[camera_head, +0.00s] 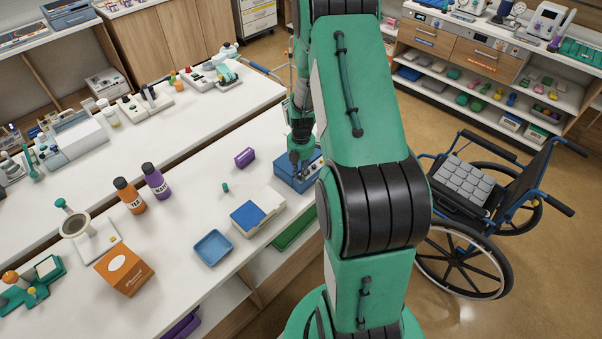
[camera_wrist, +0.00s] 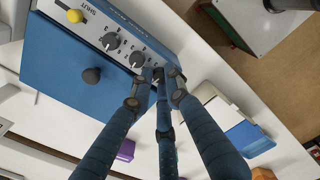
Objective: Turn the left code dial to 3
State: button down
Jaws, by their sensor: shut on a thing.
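A blue lock box (camera_head: 297,179) stands at the right end of the near white counter. The wrist view shows its grey-blue dial panel (camera_wrist: 128,34) close up, with two dark code dials, one (camera_wrist: 111,41) and a second (camera_wrist: 137,58), uncovered in a row. My gripper (camera_wrist: 160,77) has its fingers closed around a third dial at the row's right end in this view. The fingers mostly hide that dial, and its setting cannot be read. A yellow-tipped lever (camera_wrist: 75,15) is marked SHUT. The blue door (camera_wrist: 62,72) has a dark round knob (camera_wrist: 92,76) and looks closed.
A white-and-blue box (camera_head: 257,211) and a purple block (camera_head: 245,157) lie close to the lock box. A blue tray (camera_head: 213,247), bottles (camera_head: 155,181) and an orange carton (camera_head: 124,270) stand farther left. A wheelchair (camera_head: 480,205) is on the floor at the right.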

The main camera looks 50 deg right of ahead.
jog(key=shift+m, duration=1.5)
jog(key=c, duration=1.9)
grip_release()
jog(key=shift+c, duration=0.2)
jog(key=shift+n, duration=0.4)
jog(key=n, duration=0.4)
notch_tip(320, 180, up, 14)
jog(key=p, duration=0.1)
jog(key=a+r+m+t+b, duration=0.1)
jog(key=a+r+m, duration=0.5)
jog(key=a+r, duration=0.8)
jog(key=shift+s+a+r+t+h+b, duration=0.4)
jog(key=shift+a+b, duration=0.1)
jog(key=shift+b, duration=0.1)
